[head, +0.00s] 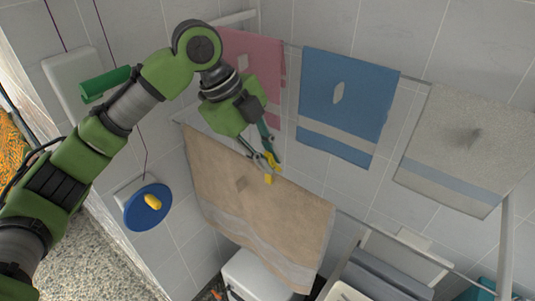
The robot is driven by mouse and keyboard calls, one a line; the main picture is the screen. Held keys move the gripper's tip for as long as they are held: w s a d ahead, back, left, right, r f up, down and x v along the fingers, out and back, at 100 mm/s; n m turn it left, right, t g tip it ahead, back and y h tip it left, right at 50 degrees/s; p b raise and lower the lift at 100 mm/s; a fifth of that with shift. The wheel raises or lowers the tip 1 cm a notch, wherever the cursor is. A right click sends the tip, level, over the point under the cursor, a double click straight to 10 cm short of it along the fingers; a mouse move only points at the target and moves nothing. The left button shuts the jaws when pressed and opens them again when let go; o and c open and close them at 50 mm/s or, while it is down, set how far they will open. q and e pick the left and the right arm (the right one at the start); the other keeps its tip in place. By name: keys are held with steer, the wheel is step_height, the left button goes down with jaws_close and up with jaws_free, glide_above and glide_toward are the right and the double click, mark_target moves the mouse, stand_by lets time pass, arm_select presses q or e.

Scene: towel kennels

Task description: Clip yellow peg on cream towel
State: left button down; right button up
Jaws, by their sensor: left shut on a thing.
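My left gripper (266,154) is shut on a small yellow peg (269,178). The peg is at the upper edge of a tan-cream towel (240,195) that hangs on a rail in the middle. I cannot tell whether the peg grips the cloth or is just in front of it. A paler grey-cream towel (465,145) hangs at the right, well away from the gripper. Another yellow object (153,202), perhaps a peg, lies on a round blue dish (135,214) at the left wall. My right gripper is out of view.
A pink towel (252,55) hangs behind my left arm, and a blue towel (345,98) hangs right of it. A white box-like object (250,272) stands below the tan towel. A white post (507,245) rises at the right.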

arm_select(q)
steer(key=shift+f, duration=0.5)
stand_by(0.3)
steer(key=c, duration=1.4)
jaws_free()
steer(key=shift+c, duration=0.2)
steer(key=shift+r, duration=0.15)
steer(key=shift+r, duration=3.9)
